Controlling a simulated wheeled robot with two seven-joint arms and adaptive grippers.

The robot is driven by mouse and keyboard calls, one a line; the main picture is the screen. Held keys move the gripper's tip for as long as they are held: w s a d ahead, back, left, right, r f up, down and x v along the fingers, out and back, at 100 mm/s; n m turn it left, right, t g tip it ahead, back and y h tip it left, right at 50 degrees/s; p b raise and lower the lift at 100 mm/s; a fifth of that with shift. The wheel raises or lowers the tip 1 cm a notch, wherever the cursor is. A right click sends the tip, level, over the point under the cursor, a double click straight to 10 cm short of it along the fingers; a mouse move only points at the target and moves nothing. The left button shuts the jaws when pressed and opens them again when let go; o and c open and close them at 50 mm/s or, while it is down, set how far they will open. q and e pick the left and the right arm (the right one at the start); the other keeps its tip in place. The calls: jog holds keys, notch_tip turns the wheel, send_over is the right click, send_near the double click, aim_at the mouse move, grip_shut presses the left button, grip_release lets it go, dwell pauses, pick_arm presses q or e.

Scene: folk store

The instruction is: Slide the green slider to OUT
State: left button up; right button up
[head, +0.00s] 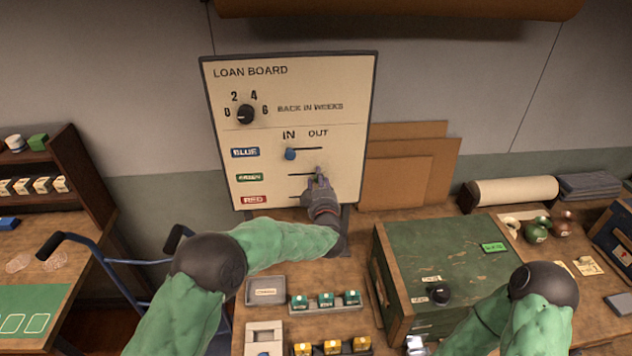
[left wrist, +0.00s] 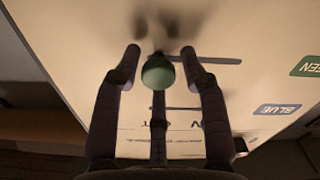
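The loan board (head: 350,75) stands upright at the back of the bench. Its green slider knob (left wrist: 158,72) shows round and green in the left wrist view. The knob sits at the OUT-side end of its slot; the bare slot (left wrist: 220,60) runs away toward the GREEN label (left wrist: 308,66). My left gripper (left wrist: 160,55) is open, its fingers on either side of the knob with small gaps. In the head view my left gripper (head: 320,182) covers most of the knob. The blue slider (head: 290,154) is at the IN end. My right gripper is not visible.
A green-topped chest (head: 440,245) stands right of my left arm, with a dark knob (head: 440,294) on it. A grey tray (head: 266,290) and several small green-and-white blocks (head: 325,299) lie on the bench below. Brown panels (head: 405,180) lean right of the board.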

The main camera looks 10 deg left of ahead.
pick_arm(q)
jog(key=shift+o, duration=0.8)
jog(key=v, duration=0.9)
dwell(0.4)
jog(key=shift+r+p, duration=0.2)
jog(key=shift+p, duration=0.1)
